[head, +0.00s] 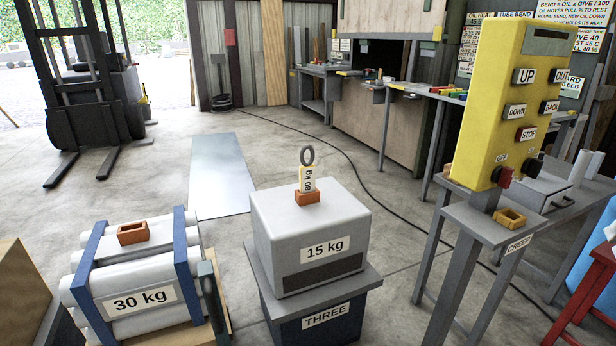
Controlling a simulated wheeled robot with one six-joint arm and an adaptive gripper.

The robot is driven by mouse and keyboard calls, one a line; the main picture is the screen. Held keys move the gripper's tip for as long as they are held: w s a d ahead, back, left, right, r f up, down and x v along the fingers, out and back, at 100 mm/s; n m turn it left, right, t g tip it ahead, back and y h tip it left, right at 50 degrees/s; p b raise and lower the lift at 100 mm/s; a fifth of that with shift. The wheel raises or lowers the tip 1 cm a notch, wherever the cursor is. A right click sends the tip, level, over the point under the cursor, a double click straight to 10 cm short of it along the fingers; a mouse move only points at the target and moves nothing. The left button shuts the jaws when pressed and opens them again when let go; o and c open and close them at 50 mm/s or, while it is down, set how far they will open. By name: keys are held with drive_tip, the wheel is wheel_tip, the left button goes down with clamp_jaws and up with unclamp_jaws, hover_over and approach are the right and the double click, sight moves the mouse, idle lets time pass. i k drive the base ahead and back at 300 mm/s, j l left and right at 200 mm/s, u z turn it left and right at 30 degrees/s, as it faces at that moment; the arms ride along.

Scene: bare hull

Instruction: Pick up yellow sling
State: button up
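A small yellow hollow block (510,218) sits on the grey stand labelled CREEPE (478,224) at the right, just below the yellow control box. It is the likeliest yellow sling, but I cannot confirm that. A yellow "80 kg" tag (307,178) with a dark ring on top stands over an orange block (307,197) on the grey 15 kg box (308,232). A similar orange block (132,233) lies on the 30 kg bundle of pipes (140,299) at the left. My gripper is not in view.
The yellow control box (527,90), with several buttons, rises over the stand. The 15 kg box rests on a pedestal labelled THREE (327,315). A forklift (85,90) is at the back left. A dark cable crosses the floor. Open floor lies behind the 15 kg box.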

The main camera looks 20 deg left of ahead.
sight(307, 171)
drive_tip(key=u, duration=0.5)
drive_tip(key=i+u, duration=0.2)
drive_tip(key=u, duration=0.2)
drive_tip(key=i+u, duration=0.15)
drive_tip(key=u, duration=0.3)
drive_tip(key=i+l+u, duration=0.1)
drive_tip(key=u, duration=0.3)
drive_tip(key=i+l, duration=0.65)
drive_tip(key=i, duration=0.15)
